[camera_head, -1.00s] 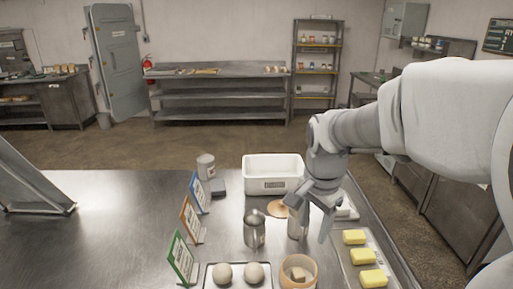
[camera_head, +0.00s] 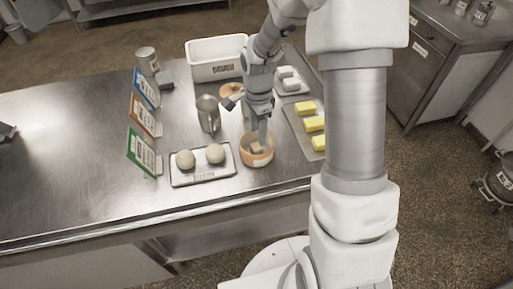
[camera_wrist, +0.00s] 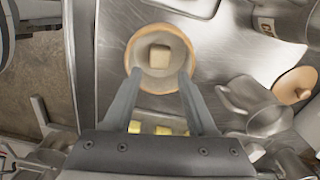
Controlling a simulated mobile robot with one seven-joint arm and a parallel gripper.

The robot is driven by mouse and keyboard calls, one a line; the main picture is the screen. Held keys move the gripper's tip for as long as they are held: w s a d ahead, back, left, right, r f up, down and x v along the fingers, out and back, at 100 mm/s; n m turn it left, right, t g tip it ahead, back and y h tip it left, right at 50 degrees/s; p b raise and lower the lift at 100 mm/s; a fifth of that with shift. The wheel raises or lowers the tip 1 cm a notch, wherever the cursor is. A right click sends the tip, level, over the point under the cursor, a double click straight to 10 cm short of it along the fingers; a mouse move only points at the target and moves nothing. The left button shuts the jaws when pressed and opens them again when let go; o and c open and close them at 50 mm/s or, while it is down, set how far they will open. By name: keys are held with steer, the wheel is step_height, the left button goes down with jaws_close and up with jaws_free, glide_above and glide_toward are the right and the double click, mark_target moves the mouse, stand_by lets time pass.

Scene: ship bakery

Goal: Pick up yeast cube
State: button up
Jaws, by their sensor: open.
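The yeast cube (camera_wrist: 160,56) is a small beige block inside a round orange-tan bowl (camera_wrist: 134,50). In the head view the cube (camera_head: 256,148) shows partly, in the bowl (camera_head: 258,160) near the table's front edge. My gripper (camera_wrist: 160,75) is open. In the wrist view its two fingers point towards the bowl, with the cube ahead of and between their tips. In the head view my gripper (camera_head: 262,138) is right above the bowl. I cannot tell how far the fingertips are from the cube.
A tray (camera_head: 203,178) with two dough balls is left of the bowl. A metal pitcher (camera_head: 209,115) stands behind it. Yellow butter blocks (camera_head: 314,124) lie on a tray to the right. A white bin (camera_head: 217,72) stands at the back.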

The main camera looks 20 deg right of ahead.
mark_target(259, 153)
steer(key=shift+d+f+p, duration=0.15)
steer(key=shift+f+p, duration=0.4)
steer(key=shift+f, duration=3.05)
jaws_close()
